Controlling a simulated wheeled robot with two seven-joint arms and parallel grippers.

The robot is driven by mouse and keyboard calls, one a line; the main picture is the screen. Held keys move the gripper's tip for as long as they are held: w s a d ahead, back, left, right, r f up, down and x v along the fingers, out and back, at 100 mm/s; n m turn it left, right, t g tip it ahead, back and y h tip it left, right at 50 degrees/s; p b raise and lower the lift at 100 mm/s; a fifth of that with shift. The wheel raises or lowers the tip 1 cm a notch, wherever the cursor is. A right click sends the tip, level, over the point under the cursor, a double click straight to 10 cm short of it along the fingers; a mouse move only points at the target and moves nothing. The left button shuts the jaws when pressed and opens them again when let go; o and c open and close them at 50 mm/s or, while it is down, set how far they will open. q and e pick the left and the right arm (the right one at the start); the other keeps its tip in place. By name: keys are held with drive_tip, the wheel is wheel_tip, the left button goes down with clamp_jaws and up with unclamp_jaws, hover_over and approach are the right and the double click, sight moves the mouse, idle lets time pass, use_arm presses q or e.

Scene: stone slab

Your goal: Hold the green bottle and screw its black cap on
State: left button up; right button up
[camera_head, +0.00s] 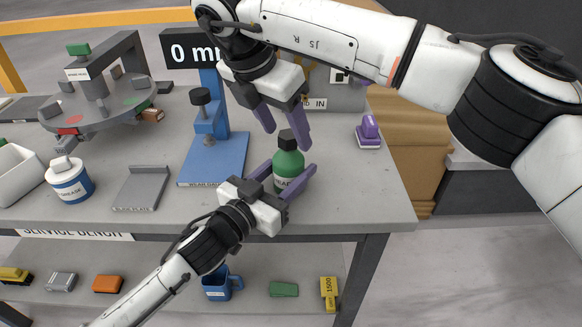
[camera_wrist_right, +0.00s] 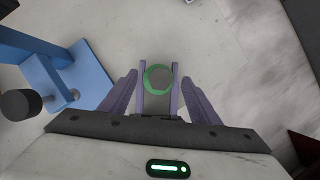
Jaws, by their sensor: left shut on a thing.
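The green bottle (camera_head: 291,163) stands upright near the front right of the bench, and its green shoulder shows as a ring in the right wrist view (camera_wrist_right: 147,80). The black cap (camera_head: 287,139) sits on top of it; I cannot tell how tight it is. My left gripper (camera_head: 288,173) is shut on the bottle's body, one purple finger on each side. My right gripper (camera_head: 286,134) is above, pointing down, its fingers apart on either side of the cap. In the right wrist view, gaps show between these outer fingers and the bottle.
A blue gauge stand (camera_head: 212,160) is left of the bottle. A grey plate (camera_head: 142,189), a white and blue tub (camera_head: 69,181) and a round turntable (camera_head: 110,108) are farther left. Bare bench lies right of the bottle.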

sight(291, 137)
drive_tip(key=shift+r, duration=2.5)
drive_tip(key=n, duration=0.2)
drive_tip(key=n+y, duration=0.1)
drive_tip(key=n, duration=0.1)
drive_tip(key=shift+s+d+t+y, duration=0.1)
drive_tip(key=shift+d+t+y, duration=0.2)
drive_tip(key=shift+d+t, duration=0.1)
drive_tip(key=n+y, duration=0.1)
drive_tip(key=n, duration=0.2)
drive_tip(key=shift+d+n, duration=0.1)
drive_tip(key=shift+n, duration=0.3)
drive_tip(key=n+y, duration=0.2)
drive_tip(key=n, duration=0.2)
drive_tip(key=shift+d, duration=0.15)
drive_tip(key=n+y, duration=0.1)
drive_tip(key=n, duration=0.2)
drive_tip(key=n+g+y, duration=0.1)
drive_tip(key=n, duration=0.2)
drive_tip(key=shift+w+d, duration=0.15)
drive_tip(key=shift+w, duration=0.05)
